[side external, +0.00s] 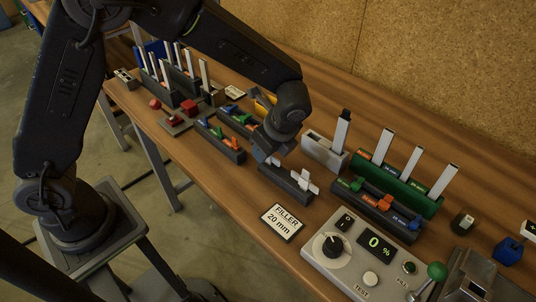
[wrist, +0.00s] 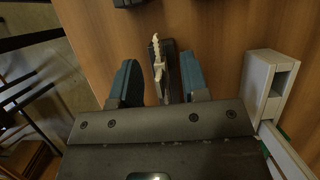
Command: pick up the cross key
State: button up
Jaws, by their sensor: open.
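The cross key (side external: 306,184) is a pale, cross-shaped piece standing at the right end of a small dark holder (side external: 288,187) in the side view. A second pale bit shows at the holder's left end, close under my gripper (side external: 271,153). In the wrist view, a pale piece with a toothed edge and short side arms (wrist: 158,67) lies between my gripper's two blue-grey fingers (wrist: 159,66), along the dark holder (wrist: 173,68). The fingers are open, with a gap on both sides of the pale piece. Contact with it cannot be seen.
A light grey open box (side external: 326,151) and a green rack of upright pale strips (side external: 401,184) stand behind and right. A FILLER 20 mm sign (side external: 282,223) and a control box (side external: 362,252) are in front. Dark racks of coloured pieces (side external: 220,141) stand left.

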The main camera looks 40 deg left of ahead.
jog(key=shift+a+f, duration=0.25)
jog(key=shift+f, duration=0.4)
jog(key=shift+c, duration=0.3)
grip_shut()
